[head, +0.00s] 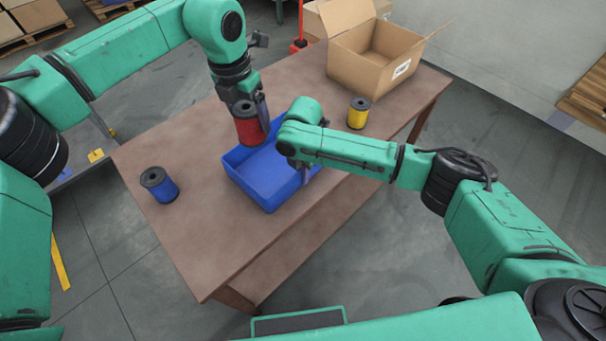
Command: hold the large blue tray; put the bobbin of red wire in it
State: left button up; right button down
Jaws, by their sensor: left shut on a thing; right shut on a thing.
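The large blue tray (262,180) sits on the brown table. The bobbin of red wire (249,129) has dark flanges and is upright, over the back left part of the tray. My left gripper (252,106) is shut on the red bobbin from above. Whether the bobbin touches the tray floor I cannot tell. My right gripper (306,174) is at the right side of the tray and shut on its wall; its fingers are mostly hidden behind my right arm, which also covers part of the tray.
A bobbin of blue wire (159,185) stands on the table (205,240) left of the tray. A bobbin of yellow wire (358,113) stands to the right, near an open cardboard box (368,66). The table's front part is clear.

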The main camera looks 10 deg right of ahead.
aim_at(250, 139)
pick_arm(q)
notch_tip(250, 139, down, 8)
dwell(0.9)
jog(key=shift+f, duration=0.15)
dwell(1.0)
jog(key=shift+f, duration=4.6)
jog(key=o, duration=1.6)
jog(key=shift+c, duration=0.2)
jog(key=r, duration=0.8)
jog(key=s+a+r, duration=0.1)
jog(key=r, duration=0.3)
jog(key=shift+s, duration=0.1)
pick_arm(e)
jog(key=c, duration=0.9)
grip_release()
jog(key=shift+c, duration=0.2)
